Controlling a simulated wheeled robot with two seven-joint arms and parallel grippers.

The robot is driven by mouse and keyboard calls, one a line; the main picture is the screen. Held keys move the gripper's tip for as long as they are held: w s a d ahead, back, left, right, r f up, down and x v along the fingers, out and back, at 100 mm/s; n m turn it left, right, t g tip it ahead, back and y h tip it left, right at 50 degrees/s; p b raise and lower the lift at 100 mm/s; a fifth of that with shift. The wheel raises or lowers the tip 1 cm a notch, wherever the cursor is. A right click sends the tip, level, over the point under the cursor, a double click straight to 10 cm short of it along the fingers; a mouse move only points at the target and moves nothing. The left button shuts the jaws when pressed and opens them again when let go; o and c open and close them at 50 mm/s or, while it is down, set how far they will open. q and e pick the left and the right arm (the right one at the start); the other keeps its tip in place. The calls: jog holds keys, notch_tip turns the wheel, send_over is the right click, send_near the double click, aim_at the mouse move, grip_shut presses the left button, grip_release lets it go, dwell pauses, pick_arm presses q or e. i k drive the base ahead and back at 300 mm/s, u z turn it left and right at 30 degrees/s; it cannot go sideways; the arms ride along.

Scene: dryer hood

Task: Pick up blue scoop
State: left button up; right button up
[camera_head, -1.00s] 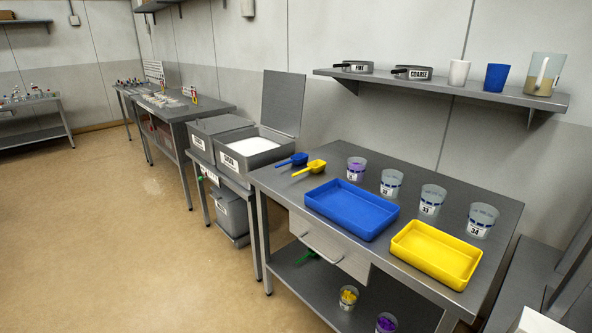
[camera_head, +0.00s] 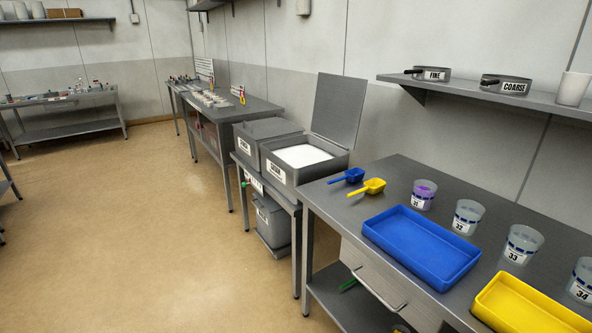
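Neither of my grippers is in view, and nothing covers the blue scoop.
A blue tray (camera_head: 421,246) and a yellow tray (camera_head: 535,307) sit on the table. Numbered cups, such as cup 31 (camera_head: 424,194), stand behind them. Left of the table is an open bin (camera_head: 300,165) of white material with its lid raised. Open floor (camera_head: 150,230) lies to the left.

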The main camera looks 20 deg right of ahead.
aim_at(355, 175)
jog(key=u, duration=0.4)
jog(key=i, duration=1.55)
jog(key=z, duration=0.6)
